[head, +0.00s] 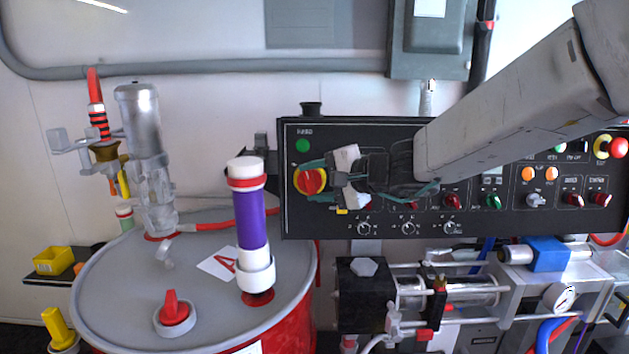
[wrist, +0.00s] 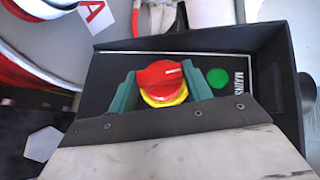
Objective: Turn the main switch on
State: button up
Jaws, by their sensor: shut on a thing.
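The main switch (head: 311,181) is a red rotary knob on a yellow base at the left end of the black control panel (head: 290,222). A green round light (head: 303,145) sits just above it. My gripper (head: 318,180) reaches in from the right, with its teal fingers above and below the knob. In the wrist view my gripper (wrist: 163,86) has one finger on each side of the red knob (wrist: 160,76) and is shut on it. A white mark shows on the knob. The green light (wrist: 218,78) is beside the word MAINS in that view.
Other knobs, coloured buttons and a red emergency stop (head: 618,147) line the panel to the right, partly behind my arm. A grey drum (head: 200,290) with a purple tube (head: 252,222) stands left of the panel. Pump hardware (head: 450,292) sits below.

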jog(key=m+t+y, duration=0.1)
jog(key=m, duration=0.1)
jog(key=f+m+t+y, duration=0.1)
jog(key=m+t, duration=0.1)
jog(key=shift+s+y, duration=0.1)
jog(key=shift+y, duration=0.2)
jog(key=m+t, duration=0.4)
jog(key=t, duration=0.1)
jog(key=shift+a+f+m+y, duration=0.2)
jog(key=shift+m+y, duration=0.1)
jog(key=shift+m, duration=0.1)
jog(key=shift+m+t, duration=0.7)
jog(key=shift+m, duration=0.5)
jog(key=o, duration=1)
jog(key=shift+v, duration=3.95)
